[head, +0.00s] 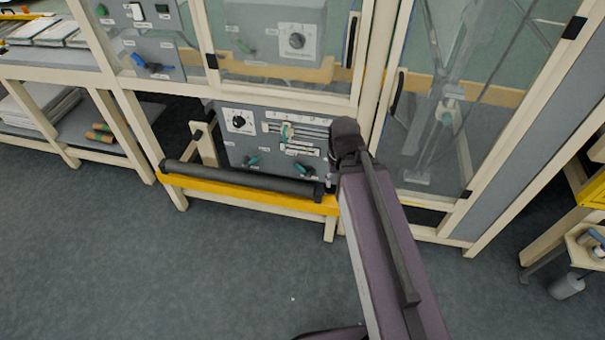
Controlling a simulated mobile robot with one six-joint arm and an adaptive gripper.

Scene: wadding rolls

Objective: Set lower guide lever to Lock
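A grey control panel (233,150) is set low in the machine's cream frame. It carries two small teal levers low down, a left lever (251,160) and a right lever (304,169). A teal slider handle (287,132) stands above them on slotted rails. The labels are too small to read, so I cannot tell which is the lower guide lever or how it is set. My arm reaches up to the panel's right edge. My gripper (331,183) is mostly hidden by the arm, just right of the right lever; its fingers cannot be made out.
A dark roller (240,181) on a yellow-edged rail (255,197) runs across in front of the panel's lower edge. A round dial (239,121) is at the panel's upper left. Framed clear doors (455,90) stand at right. The grey floor (150,270) in front is clear.

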